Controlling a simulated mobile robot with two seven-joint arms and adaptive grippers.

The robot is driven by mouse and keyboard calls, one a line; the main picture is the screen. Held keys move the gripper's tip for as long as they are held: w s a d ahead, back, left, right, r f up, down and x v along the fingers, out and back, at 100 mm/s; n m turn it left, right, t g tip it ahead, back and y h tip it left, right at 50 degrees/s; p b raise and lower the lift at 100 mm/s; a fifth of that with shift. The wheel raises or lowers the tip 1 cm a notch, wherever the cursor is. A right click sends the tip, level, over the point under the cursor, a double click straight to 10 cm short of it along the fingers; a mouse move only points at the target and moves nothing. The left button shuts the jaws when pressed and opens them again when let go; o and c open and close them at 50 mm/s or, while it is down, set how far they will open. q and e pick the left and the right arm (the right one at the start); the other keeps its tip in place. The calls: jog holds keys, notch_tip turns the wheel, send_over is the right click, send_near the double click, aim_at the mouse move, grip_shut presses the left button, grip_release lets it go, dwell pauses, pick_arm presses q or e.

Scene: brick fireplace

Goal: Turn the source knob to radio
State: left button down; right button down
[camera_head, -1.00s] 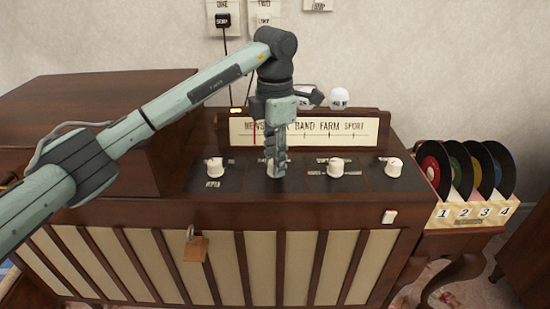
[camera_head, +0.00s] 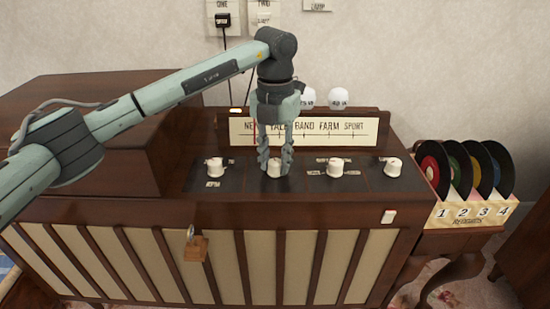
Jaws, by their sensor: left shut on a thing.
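Four white knobs sit in a row on the dark control panel (camera_head: 245,180) of a wooden radio cabinet. My left gripper (camera_head: 274,168) points down over the second knob (camera_head: 275,171) from the left, one finger on each side, shut on it. The first knob (camera_head: 214,168), third knob (camera_head: 335,167) and fourth knob (camera_head: 393,167) stand free. The small labels around the knobs are too blurred to read, so I cannot tell which is marked source or where radio lies. My right gripper is not in view.
A tuning scale (camera_head: 345,131) stands behind the knobs, partly covered by my gripper. Two white round pieces (camera_head: 338,97) are behind it. A record rack (camera_head: 470,212) stands at the right. A padlock (camera_head: 195,248) hangs on the slatted front. A raised wooden box (camera_head: 75,130) fills the left.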

aim_at(275, 162)
pick_arm(q)
jog(key=shift+n, duration=1.3)
jog(key=c, duration=1.2)
grip_release()
jog(key=shift+r, duration=0.1)
notch_tip(275, 162, up, 12)
